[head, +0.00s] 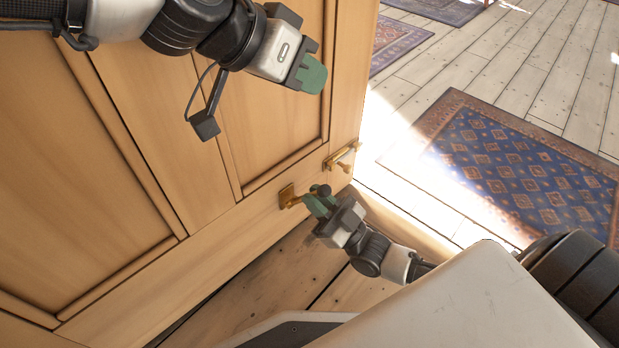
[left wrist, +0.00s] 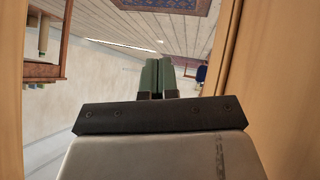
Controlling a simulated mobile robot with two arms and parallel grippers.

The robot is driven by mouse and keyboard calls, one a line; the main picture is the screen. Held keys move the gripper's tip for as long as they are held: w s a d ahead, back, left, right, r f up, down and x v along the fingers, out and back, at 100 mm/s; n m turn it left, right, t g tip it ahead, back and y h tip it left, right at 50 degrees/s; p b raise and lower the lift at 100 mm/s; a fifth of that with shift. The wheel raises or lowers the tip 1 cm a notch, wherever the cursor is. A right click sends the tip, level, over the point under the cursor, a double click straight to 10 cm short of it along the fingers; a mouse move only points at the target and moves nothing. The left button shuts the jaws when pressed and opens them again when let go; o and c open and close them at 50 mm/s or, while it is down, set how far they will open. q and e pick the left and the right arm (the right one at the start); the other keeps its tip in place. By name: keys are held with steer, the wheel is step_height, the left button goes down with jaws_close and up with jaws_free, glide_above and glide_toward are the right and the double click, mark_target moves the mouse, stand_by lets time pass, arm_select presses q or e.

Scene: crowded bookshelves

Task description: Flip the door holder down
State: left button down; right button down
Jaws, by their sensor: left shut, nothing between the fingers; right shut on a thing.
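The door holder (head: 288,196) is a brass fitting low on the wooden door (head: 210,235). Its arm sticks out from the door and ends in a dark tip (head: 321,190). My right gripper (head: 316,204) is at the holder's outer end, its green fingers shut on it; the fingers partly hide the arm. My left gripper (head: 312,75) is higher up, in front of the door's upper panel near its free edge. Its green fingers are shut and empty; they also show closed together in the left wrist view (left wrist: 157,77).
A second brass fitting, a bolt (head: 343,157), sits near the door's edge. The door stands open over a plank floor (head: 275,275). A blue patterned rug (head: 530,170) lies on sunlit boards beyond the doorway. Wooden surfaces flank my left wrist view on both sides.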

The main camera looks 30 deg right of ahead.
mark_target(321, 193)
arm_select(q)
steer(key=a+f+n+y, duration=0.3)
steer(key=a+f, duration=0.2)
steer(key=f, duration=0.7)
steer(key=x, duration=0.9)
steer(key=shift+f+y, duration=0.3)
steer(key=shift+d, duration=0.1)
steer(key=shift+s+d+f, duration=0.2)
steer(key=shift+s+f, duration=0.1)
steer(key=shift+s, duration=0.15)
steer(key=shift+s+d+f, duration=0.25)
steer(key=shift+s, duration=0.15)
arm_select(e)
steer(key=shift+a+r, duration=0.1)
steer(key=shift+a, duration=0.05)
steer(key=c, duration=1.4)
jaws_free()
arm_select(q)
steer(key=shift+w, duration=0.1)
